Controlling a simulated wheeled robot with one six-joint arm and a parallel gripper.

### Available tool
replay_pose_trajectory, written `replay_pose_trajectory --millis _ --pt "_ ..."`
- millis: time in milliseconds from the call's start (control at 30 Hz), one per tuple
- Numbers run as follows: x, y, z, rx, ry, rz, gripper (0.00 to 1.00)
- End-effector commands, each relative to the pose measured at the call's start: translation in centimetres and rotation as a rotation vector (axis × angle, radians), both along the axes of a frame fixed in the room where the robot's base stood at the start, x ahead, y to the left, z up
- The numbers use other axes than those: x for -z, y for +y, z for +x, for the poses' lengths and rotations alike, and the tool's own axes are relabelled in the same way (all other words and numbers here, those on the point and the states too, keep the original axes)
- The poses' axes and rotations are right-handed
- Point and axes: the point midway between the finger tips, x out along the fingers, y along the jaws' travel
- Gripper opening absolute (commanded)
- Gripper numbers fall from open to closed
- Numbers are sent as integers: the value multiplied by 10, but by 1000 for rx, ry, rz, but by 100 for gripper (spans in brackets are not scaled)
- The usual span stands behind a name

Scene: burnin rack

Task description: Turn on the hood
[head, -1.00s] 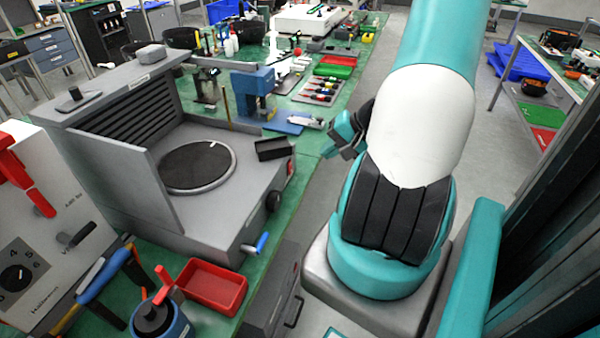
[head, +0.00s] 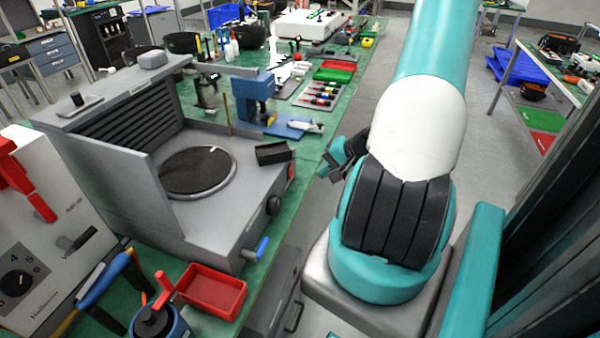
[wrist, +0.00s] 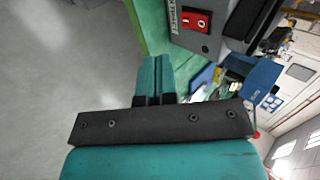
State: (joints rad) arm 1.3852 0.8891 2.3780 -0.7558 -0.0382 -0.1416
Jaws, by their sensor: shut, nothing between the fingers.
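The hood (head: 222,215) is a grey metal box with a slatted back, side panels and a dark round plate on its floor, standing on the green bench at left in the head view. Its red switch (head: 291,172) is on the right-hand outer face, seen edge-on. In the wrist view the red switch (wrist: 196,20) shows two marked rocker parts on the grey hood face (wrist: 195,42). My gripper (head: 333,168) is a short way right of that face, apart from it, partly hidden by my arm. In the wrist view its teal fingers (wrist: 154,75) are together and empty, below the switch.
A dark knob (head: 273,205) and a blue-handled lever (head: 262,248) stick out of the hood's side. A red bin (head: 213,290) sits at the bench's front. A blue press (head: 255,95) stands beyond the hood. The grey floor right of the bench is clear.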

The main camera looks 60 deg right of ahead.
Motion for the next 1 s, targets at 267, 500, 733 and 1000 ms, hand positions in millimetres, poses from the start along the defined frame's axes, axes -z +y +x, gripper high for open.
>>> replay_pose_trajectory --millis 267,500,733,1000 --pt "30 12 41 -5 1 -1 0" --pt "34 17 64 -1 0 -1 0" --pt "36 18 67 1 0 -1 0" --pt "40 19 72 -3 -1 -3 0"
